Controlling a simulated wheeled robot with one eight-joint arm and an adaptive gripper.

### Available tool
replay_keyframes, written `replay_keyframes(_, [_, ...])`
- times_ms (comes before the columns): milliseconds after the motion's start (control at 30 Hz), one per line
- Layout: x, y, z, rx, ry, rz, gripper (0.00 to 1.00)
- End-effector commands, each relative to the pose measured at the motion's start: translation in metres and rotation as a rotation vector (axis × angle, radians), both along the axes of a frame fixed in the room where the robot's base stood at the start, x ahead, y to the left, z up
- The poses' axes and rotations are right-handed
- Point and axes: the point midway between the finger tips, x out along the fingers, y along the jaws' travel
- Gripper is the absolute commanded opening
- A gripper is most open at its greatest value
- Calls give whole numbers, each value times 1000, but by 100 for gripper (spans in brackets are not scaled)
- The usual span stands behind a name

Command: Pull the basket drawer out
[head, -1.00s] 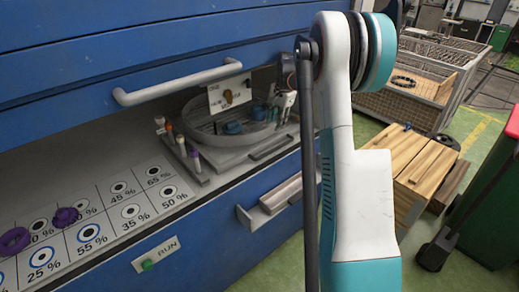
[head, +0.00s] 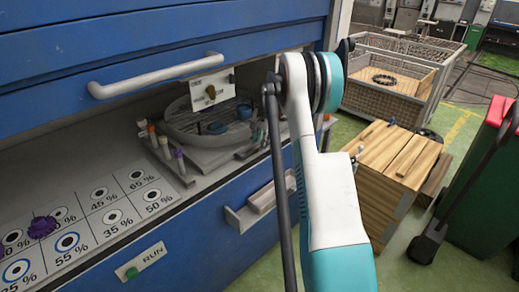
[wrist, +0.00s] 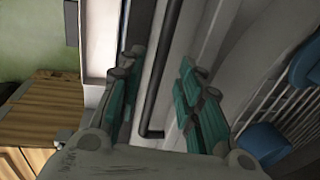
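The basket drawer (head: 162,125) is a grey round basket with blue items in it, inside the blue cabinet. In the head view it sits in the recess under the raised blue panel. In the wrist view its slatted floor and blue items (wrist: 262,142) show at the right. A dark bar handle (wrist: 153,120) runs between the fingers of my gripper (wrist: 162,78). The gripper is open, with teal fingers on both sides of the bar. I see no clear contact. In the head view my arm hides most of the gripper.
A white bar handle (head: 150,76) is on the upper blue panel. A lower drawer handle (head: 240,217) is on the cabinet front. Vials (head: 165,150) stand left of the basket. A wooden crate (head: 380,185) and a mesh cart (head: 385,98) stand right, on green floor.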

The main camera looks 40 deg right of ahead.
Motion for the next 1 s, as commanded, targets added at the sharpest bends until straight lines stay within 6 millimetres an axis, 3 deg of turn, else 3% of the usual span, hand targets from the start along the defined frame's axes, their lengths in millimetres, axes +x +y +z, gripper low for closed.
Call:
replay_keyframes(200, [4,0,-22,0,0,0,33])
replay_keyframes(567, [5,0,-25,0,0,0,33])
replay_keyframes(700, [5,0,-25,0,0,0,1])
replay_keyframes(1000, [5,-1,-24,0,0,-1,0])
